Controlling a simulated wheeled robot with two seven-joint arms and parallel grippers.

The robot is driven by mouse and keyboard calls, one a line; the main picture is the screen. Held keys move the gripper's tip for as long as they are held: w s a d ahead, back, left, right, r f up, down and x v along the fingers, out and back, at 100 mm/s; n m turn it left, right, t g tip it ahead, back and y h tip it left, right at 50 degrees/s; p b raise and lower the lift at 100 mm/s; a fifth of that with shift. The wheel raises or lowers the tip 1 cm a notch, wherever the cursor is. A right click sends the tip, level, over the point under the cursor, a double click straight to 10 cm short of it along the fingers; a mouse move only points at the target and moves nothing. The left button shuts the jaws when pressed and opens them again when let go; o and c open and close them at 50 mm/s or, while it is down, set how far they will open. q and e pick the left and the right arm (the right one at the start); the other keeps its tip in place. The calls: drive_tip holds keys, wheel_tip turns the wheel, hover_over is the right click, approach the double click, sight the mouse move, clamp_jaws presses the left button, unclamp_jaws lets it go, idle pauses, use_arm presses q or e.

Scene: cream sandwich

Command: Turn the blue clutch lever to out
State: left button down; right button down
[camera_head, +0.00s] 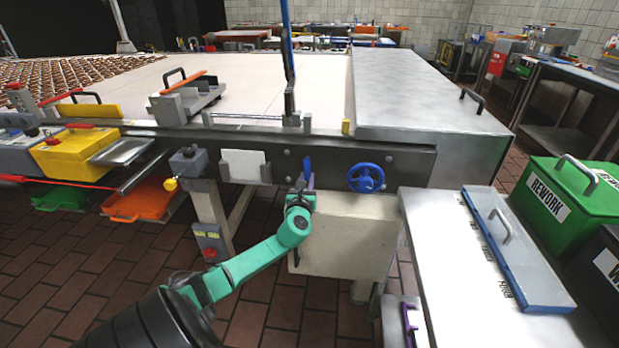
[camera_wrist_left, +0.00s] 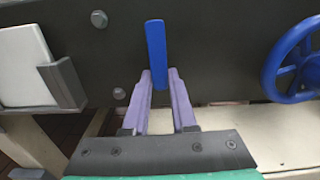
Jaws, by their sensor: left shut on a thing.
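The blue clutch lever (camera_head: 307,168) is a short upright bar on the dark front rail of the conveyor, left of the blue handwheel. In the left wrist view the lever (camera_wrist_left: 155,50) stands upright in the middle, its lower part between my fingers. My left gripper (camera_head: 309,183) reaches up to it from below, on a green arm. In the left wrist view the purple fingers of my left gripper (camera_wrist_left: 160,82) are shut on the lower part of the lever. No out mark is readable. My right gripper is not in view.
The blue handwheel (camera_head: 366,178) is close to the right of the lever. A white card in a holder (camera_head: 245,167) is to the left. A cream box (camera_head: 345,235) sits below the rail. A steel table (camera_head: 450,250) with a blue-edged lid stands at the right.

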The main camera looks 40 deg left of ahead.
use_arm(q)
drive_tip(key=shift+s+a+m, duration=0.1)
drive_tip(key=shift+m, duration=0.2)
drive_tip(key=c, duration=0.7)
unclamp_jaws()
drive_tip(key=p+v, duration=0.2)
drive_tip(key=v, duration=1.2)
drive_tip(key=shift+s+d, duration=0.2)
drive_tip(key=shift+s, duration=0.05)
drive_tip(key=shift+f, duration=0.1)
